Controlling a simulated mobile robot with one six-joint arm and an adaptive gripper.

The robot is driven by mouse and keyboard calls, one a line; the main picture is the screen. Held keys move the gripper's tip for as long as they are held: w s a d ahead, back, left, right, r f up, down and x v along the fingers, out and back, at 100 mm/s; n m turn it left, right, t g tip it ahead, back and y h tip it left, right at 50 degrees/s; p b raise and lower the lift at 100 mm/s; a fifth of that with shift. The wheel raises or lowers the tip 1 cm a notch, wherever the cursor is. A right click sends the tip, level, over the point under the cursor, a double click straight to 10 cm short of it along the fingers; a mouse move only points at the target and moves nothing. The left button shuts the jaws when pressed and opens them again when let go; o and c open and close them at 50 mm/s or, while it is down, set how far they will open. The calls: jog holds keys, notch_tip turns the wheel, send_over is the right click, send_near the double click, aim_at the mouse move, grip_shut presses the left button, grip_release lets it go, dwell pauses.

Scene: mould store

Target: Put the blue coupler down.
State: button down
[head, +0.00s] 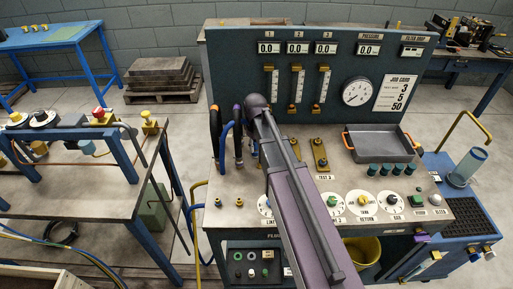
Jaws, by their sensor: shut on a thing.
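My arm reaches from the bottom middle over the test bench (250,210). My gripper (252,136) is at its far end, over the back left of the bench top, and is mostly hidden by my own wrist. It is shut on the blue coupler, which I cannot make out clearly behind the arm. A blue hose (222,150) arches up from the bench just left of the gripper. The exact height of the coupler above the bench cannot be told.
Black and purple hoses stand by the blue one. A grey tray (379,145), brass plates (320,154) and a row of round ports and knobs (363,202) lie to the right. The gauge panel (330,70) rises behind. A separate table (75,180) stands left.

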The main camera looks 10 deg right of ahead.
jog(key=shift+f, duration=0.2)
jog(key=shift+c, duration=2)
grip_release()
jog(key=shift+r, duration=0.2)
notch_tip(320, 180, up, 12)
jog(key=p, duration=1.2)
jog(key=s+d+m, duration=0.2)
jog(key=s+m, duration=0.4)
jog(key=s, duration=0.9)
jog(key=shift+s+m, duration=0.4)
